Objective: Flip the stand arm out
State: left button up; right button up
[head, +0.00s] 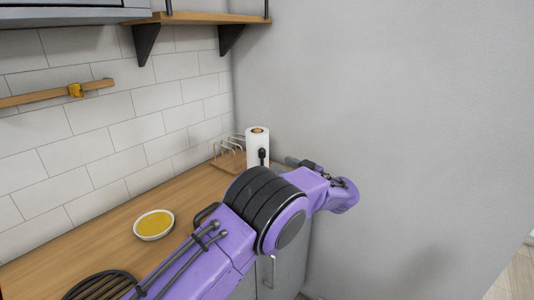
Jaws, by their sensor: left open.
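A white paper roll (257,143) stands upright on a stand at the far right end of the wooden counter. A thin dark upright piece with a rounded black end (262,154) shows in front of the roll; it may be the stand arm. My purple left arm reaches across the counter from the bottom of the head view. My left gripper (293,161) is small and partly hidden behind the wrist, just right of the roll. It is open, and I see nothing held. The base of the stand is hidden behind my arm. My right gripper is out of view.
A wire rack on a wooden base (226,157) stands left of the roll. A white bowl with yellow contents (154,224) and a black round grate (101,285) are on the counter. A grey wall (400,110) rises close behind my wrist. A shelf (200,18) hangs above.

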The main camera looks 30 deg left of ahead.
aim_at(264, 155)
pick_arm(q)
jog(key=p+x, duration=0.2)
jog(key=x, duration=0.5)
jog(key=shift+a, duration=0.35)
jog(key=shift+w+a+f, duration=0.15)
jog(key=shift+w+a, duration=0.05)
jog(key=shift+a, duration=0.2)
grip_shut()
